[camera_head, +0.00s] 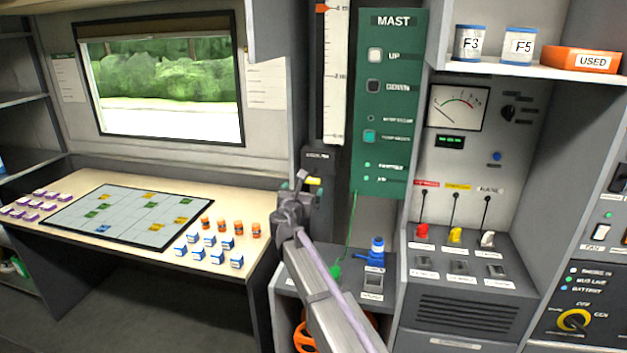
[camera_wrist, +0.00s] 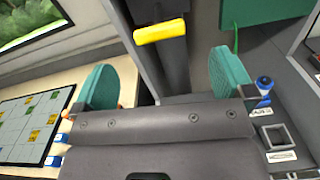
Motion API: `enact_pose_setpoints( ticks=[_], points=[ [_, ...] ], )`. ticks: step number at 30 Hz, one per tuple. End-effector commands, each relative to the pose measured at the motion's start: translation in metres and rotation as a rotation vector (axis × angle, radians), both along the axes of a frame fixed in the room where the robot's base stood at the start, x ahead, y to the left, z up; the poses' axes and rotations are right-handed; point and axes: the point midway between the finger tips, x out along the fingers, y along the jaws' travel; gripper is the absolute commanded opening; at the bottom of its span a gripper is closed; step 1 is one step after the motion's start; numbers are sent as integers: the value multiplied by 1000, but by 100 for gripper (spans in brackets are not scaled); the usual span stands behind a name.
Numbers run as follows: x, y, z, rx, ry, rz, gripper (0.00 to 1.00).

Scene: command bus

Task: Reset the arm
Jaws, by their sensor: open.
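My arm reaches up from the bottom middle of the head view. My gripper (camera_head: 303,180) is at the foot of the mast scale. In the wrist view my gripper (camera_wrist: 166,78) has its two teal fingers wide apart, with nothing held between them. A yellow handle (camera_wrist: 160,30) on a dark post shows ahead of the fingers, apart from them. My arm hides part of the lower console.
A desk (camera_head: 120,177) with a grid board (camera_head: 125,216) and several small blocks is on the left. The green MAST panel (camera_head: 386,145) stands right of my gripper. A blue plug (camera_head: 377,248) and switch console (camera_head: 455,268) are at right. The desk front is open floor.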

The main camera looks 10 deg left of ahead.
Motion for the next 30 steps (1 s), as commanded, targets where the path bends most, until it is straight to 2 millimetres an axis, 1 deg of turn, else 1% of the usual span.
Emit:
enact_pose_setpoints(
  ticks=[2, 3, 5, 6, 8, 9, 11, 12, 13, 14, 15, 18, 19, 20, 21, 24, 30],
  points=[
    [-4, -13, -7, 198, 4, -71, 100],
    [-15, -26, -16, 375, 17, -140, 100],
    [-48, -56, -40, 707, 46, -296, 100],
    [-70, -81, -57, 909, 58, -423, 100],
    [-106, -118, -83, 1183, 66, -627, 100],
    [-132, -142, -100, 1345, 64, -777, 100],
    [-177, -174, -124, 1566, 50, -1024, 100],
    [-210, -194, -139, 1695, 35, -1199, 100],
    [-237, -207, -148, 1779, 21, -1338, 100],
    [-263, -218, -156, 1853, 7, -1476, 100],
    [-296, -230, -164, 1930, -8, -1654, 100],
    [-366, -255, -171, 2041, -11, -1999, 100],
    [-380, -263, -172, 2062, 2, -2055, 100],
    [-389, -272, -172, 2087, -5, -2084, 100],
    [-391, -285, -172, 2101, -35, -2098, 100],
    [-385, -299, -172, 2115, -74, -2113, 100],
    [-384, -299, -172, 2115, -75, -2110, 100]
  ],
)
